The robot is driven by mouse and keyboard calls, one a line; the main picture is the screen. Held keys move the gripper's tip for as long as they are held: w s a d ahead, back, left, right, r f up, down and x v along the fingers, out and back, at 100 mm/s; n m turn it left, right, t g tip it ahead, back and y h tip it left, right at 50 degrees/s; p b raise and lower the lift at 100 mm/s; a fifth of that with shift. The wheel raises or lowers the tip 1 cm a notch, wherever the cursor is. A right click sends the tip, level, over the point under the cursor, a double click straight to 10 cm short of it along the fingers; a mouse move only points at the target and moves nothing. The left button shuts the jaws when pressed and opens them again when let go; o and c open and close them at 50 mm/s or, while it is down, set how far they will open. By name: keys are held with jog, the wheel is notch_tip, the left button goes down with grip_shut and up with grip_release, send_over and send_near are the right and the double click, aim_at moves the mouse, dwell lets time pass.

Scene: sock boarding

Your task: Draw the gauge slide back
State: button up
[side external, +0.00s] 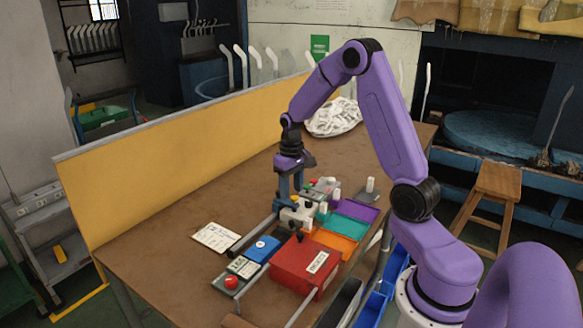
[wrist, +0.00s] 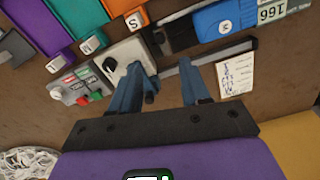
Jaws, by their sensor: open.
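My gripper (side external: 290,200) is open above the work table, pointing down. In the wrist view my gripper (wrist: 161,68) has its two blue fingers spread, with a dark rail (wrist: 222,54) running between and past their tips. A pale grey block (wrist: 126,54) with a black round knob (wrist: 110,64) lies by the left finger, which covers part of it. The pale block also shows under my gripper in the side view (side external: 297,214). I cannot tell for certain which part is the gauge slide, or whether my fingers touch anything.
A blue block marked M (wrist: 224,18) lies beside the rail. A red box (side external: 303,266), orange tray (side external: 333,242), teal tray (side external: 343,227) and purple tray (side external: 357,210) stand to the right. A paper card (side external: 216,237) lies left. A yellow panel (side external: 150,175) edges the table.

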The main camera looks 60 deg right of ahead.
notch_tip(320, 180, up, 6)
jog(key=shift+r, duration=0.25)
jog(key=s+a+r+n, duration=0.1)
jog(key=s+a+n, duration=0.35)
jog(key=a, duration=0.45)
jog(key=s+a+r+n, duration=0.25)
jog(key=s+a, duration=0.25)
jog(key=a, duration=0.4)
jog(key=s+a+n, duration=0.2)
jog(key=s+n, duration=0.2)
jog(key=s, duration=0.5)
jog(key=s+a+f+n, duration=0.1)
jog(key=s+n, duration=0.3)
jog(key=s, duration=0.5)
jog(key=shift+s+a, duration=0.4)
jog(key=shift+a, duration=0.4)
jog(key=shift+f, duration=0.1)
